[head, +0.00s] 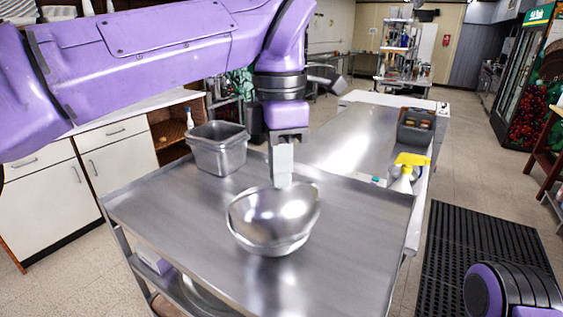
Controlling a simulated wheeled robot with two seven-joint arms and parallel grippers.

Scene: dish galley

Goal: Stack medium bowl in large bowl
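Shiny metal bowls stand on the steel cart top. The upper bowl (272,208) looks tilted, its rim higher at the right. A second curved edge below it looks like another bowl (270,248) under or around it. Reflections make it hard to tell how the two fit together. My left gripper (283,182) points down at the far rim of the upper bowl, with its fingertips at that rim. Its fingers line up in this view, so I cannot see a gap or a firm grip. My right gripper is out of view; only part of my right arm shows at lower right.
A deep steel pan (217,150) stands at the cart's back left. The cart top (345,225) is clear right of the bowls. A black mat (480,240) lies on the floor.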

